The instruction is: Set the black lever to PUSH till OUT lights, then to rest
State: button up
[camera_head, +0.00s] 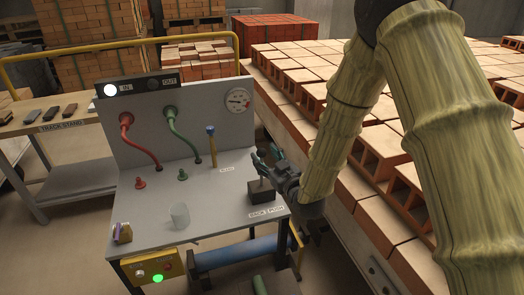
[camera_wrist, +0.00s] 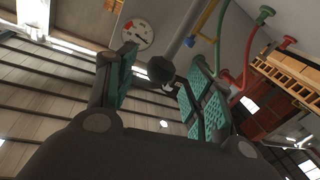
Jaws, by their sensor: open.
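The black lever rises from a dark box (camera_head: 261,190) at the right front of the grey bench, above the BACK and PUSH labels. Its upper end is largely hidden by my gripper (camera_head: 267,166) in the head view. In the wrist view, the round black knob (camera_wrist: 160,70) with its grey rod sits between the two spread, teal-padded fingers of my gripper (camera_wrist: 163,58). The fingers are open; I cannot tell if either touches the knob. On the black panel, the IN lamp (camera_head: 110,90) glows white and the OUT lamp (camera_head: 153,84) is dark.
A blue-topped handle (camera_head: 212,145), red hose (camera_head: 140,145), green hose (camera_head: 183,140) and gauge (camera_head: 238,100) stand behind. A clear cup (camera_head: 180,216) stands front left. A yellow box (camera_head: 152,269) has a lit green button. Hollow bricks (camera_head: 375,145) fill the right.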

jog(key=shift+x, duration=1.5)
grip_shut()
